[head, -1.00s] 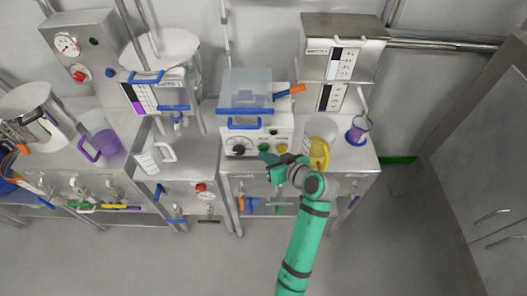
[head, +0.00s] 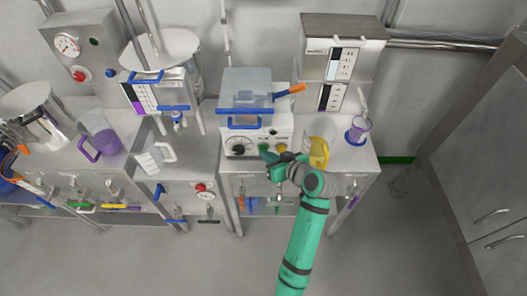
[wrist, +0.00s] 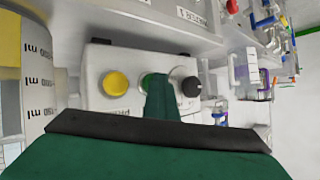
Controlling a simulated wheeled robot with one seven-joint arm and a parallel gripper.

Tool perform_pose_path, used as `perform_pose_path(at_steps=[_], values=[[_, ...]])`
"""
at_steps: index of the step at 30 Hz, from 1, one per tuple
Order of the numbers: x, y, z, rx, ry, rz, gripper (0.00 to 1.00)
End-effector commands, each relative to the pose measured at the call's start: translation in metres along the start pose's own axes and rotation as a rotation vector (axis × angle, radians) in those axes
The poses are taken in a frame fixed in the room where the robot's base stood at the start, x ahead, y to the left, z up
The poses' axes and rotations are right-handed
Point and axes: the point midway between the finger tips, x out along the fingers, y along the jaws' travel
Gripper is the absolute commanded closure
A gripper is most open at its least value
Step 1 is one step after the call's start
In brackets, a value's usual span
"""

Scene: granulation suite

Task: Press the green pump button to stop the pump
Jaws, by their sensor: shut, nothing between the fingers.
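The white pump box (head: 238,136) stands on the bench with a dark knob (head: 238,150), the green pump button (head: 264,147) and a yellow button (head: 281,148) on its front. In the wrist view the green button (wrist: 146,81) lies between the yellow button (wrist: 115,83) and the dark knob (wrist: 191,87), partly hidden behind my fingers. My gripper (head: 264,155) is shut and empty, its tip right in front of the green button. The wrist view shows my gripper (wrist: 160,88) over that button; I cannot tell whether they touch.
A clear jug with yellow contents (head: 319,152) stands just right of the pump box, close to my wrist. A blue-handled clear container (head: 246,92) sits on top of the box. The floor before the bench is clear.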

Motion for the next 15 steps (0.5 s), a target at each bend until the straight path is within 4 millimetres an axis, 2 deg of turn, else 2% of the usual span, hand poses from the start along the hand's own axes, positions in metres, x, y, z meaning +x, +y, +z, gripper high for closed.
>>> perform_pose_path(at_steps=[15], values=[[-0.0039,-0.0002,-0.0032,-0.004,0.011,0.009,1.00]])
